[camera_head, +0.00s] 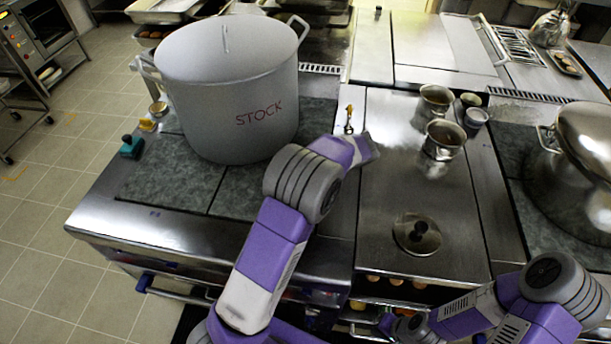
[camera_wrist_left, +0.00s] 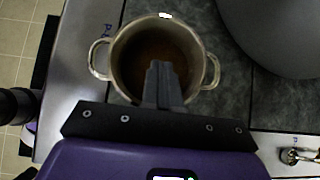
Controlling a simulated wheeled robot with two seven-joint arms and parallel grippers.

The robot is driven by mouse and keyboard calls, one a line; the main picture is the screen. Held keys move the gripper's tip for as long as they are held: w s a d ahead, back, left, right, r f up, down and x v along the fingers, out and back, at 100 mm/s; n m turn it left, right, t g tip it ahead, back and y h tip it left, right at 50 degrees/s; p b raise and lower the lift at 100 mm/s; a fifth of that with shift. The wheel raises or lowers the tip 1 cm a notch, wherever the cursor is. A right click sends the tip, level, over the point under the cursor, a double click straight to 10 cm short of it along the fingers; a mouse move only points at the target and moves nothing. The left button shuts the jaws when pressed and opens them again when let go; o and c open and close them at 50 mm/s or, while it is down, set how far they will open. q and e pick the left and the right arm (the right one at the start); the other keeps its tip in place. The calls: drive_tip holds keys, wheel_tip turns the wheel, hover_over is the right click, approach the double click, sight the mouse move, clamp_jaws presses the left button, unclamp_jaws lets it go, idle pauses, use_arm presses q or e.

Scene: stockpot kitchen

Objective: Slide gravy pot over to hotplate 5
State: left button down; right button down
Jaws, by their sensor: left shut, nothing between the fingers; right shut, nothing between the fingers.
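The gravy pot (camera_wrist_left: 128,78), a small metal pot with two side handles and brown contents, shows in the left wrist view. It stands by the cooker's metal front edge, partly on a dark hotplate (camera_wrist_left: 228,112). In the head view I cannot make it out. My left gripper (camera_wrist_left: 162,70) is shut and empty. Its fingers overlap the pot's opening; I cannot tell how deep they reach. My right gripper (camera_head: 400,328) is shut and empty at the bottom of the head view, partly hidden. I cannot read which hotplate is number 5.
A large STOCK pot (camera_head: 226,95) fills much of the left hotplates (camera_head: 165,180); its side also shows in the left wrist view (camera_wrist_left: 275,35). A lidded pot (camera_head: 585,165) stands at the right. Small metal pots (camera_head: 443,140) stand on the middle steel counter.

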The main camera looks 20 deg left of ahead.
use_arm(q)
drive_tip(key=x, duration=0.6)
drive_tip(key=shift+b, duration=0.35)
drive_tip(key=a, duration=0.3)
drive_tip(key=shift+s+r, duration=0.2)
drive_tip(key=shift+s, duration=0.15)
drive_tip(key=shift+a, duration=0.25)
